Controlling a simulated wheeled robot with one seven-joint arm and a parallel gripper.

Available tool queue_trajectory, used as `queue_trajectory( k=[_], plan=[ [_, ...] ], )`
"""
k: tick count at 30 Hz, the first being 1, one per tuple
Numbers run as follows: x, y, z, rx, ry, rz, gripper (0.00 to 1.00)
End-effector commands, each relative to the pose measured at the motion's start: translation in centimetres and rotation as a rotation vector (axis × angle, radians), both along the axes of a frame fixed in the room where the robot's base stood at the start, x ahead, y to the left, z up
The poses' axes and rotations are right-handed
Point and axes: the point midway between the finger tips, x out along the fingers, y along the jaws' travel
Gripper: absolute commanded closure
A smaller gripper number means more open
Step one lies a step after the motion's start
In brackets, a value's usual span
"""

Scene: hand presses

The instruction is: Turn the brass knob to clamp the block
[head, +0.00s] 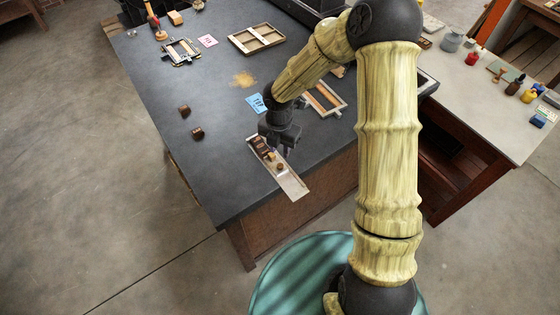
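A narrow metal tray (291,184) lies slantwise near the front edge of the dark table. Small dark brown and tan pieces (261,146) sit at its far end; I cannot tell which is the block. A small brownish knob-like part (280,167) is on the tray, just nearer than these pieces. It is too small to make out as the brass knob for certain. My gripper (281,146) is low over the tray's far end, pointing down, close to the pieces. Its fingers are too small and dark to show whether they are open or touching anything.
The dark table (190,75) has free room on its left. Two brown blocks (197,133) lie there. A blue card (256,104) and a wooden frame (325,98) lie behind my gripper. A shallow wooden tray (256,39) is farther back. A pale bench (480,100) stands right.

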Motion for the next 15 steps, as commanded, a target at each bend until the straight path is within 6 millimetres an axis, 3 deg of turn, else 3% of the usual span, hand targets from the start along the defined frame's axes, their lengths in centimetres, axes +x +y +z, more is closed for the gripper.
queue_trajectory(
  k=[9, 15],
  plan=[
    [-0.1, -0.1, -5.6, -0.002, 0.003, 0.001, 0.70],
    [-0.1, -0.2, -7.6, -0.001, 0.000, -0.001, 0.70]
  ],
)
